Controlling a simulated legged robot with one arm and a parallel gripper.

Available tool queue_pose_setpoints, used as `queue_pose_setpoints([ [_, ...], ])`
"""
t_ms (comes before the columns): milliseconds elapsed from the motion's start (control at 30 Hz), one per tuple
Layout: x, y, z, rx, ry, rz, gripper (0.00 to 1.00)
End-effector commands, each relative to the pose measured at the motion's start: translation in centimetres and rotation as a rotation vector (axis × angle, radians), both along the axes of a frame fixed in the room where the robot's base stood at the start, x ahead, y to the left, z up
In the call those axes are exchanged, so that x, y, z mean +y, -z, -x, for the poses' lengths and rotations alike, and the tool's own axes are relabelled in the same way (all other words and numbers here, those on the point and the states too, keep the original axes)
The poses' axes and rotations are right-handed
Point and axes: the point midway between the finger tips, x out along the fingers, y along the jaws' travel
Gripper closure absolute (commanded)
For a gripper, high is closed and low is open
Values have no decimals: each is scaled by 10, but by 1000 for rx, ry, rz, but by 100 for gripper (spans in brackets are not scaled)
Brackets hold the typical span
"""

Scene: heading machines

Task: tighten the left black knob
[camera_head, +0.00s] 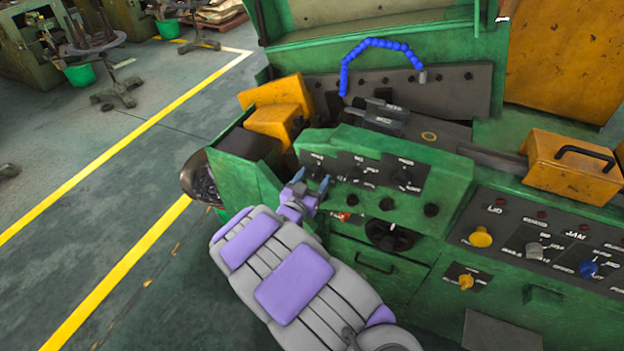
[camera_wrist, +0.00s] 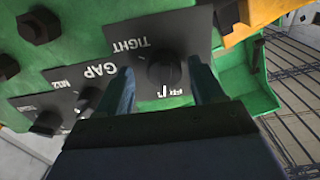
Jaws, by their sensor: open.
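In the head view the left knob (camera_head: 317,158) is small, at the left end of the green panel. My gripper (camera_head: 311,178) is open in front of it. In the wrist view its two bluish fingers stand on either side of the knob, with a visible gap on both sides. I cannot tell whether the fingertips reach past the knob's face. The knob's lower part is partly cut by shadow.
Other black knobs (camera_head: 403,175) lie to the right on the same green panel. A black handwheel-like knob (camera_head: 388,235) and a red button (camera_head: 344,216) are below. A yellow box (camera_head: 275,112) stands behind at the left. Open floor lies to the left.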

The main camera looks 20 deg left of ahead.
Motion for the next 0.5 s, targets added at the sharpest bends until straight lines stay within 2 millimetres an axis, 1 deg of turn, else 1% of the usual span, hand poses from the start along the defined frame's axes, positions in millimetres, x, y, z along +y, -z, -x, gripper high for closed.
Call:
queue_pose_setpoints([
  [100,2,1,-4,-1,0,2,32],
  [367,4,1,-5,-1,-2,3,32],
  [500,2,1,-5,-1,-1,2,46],
])
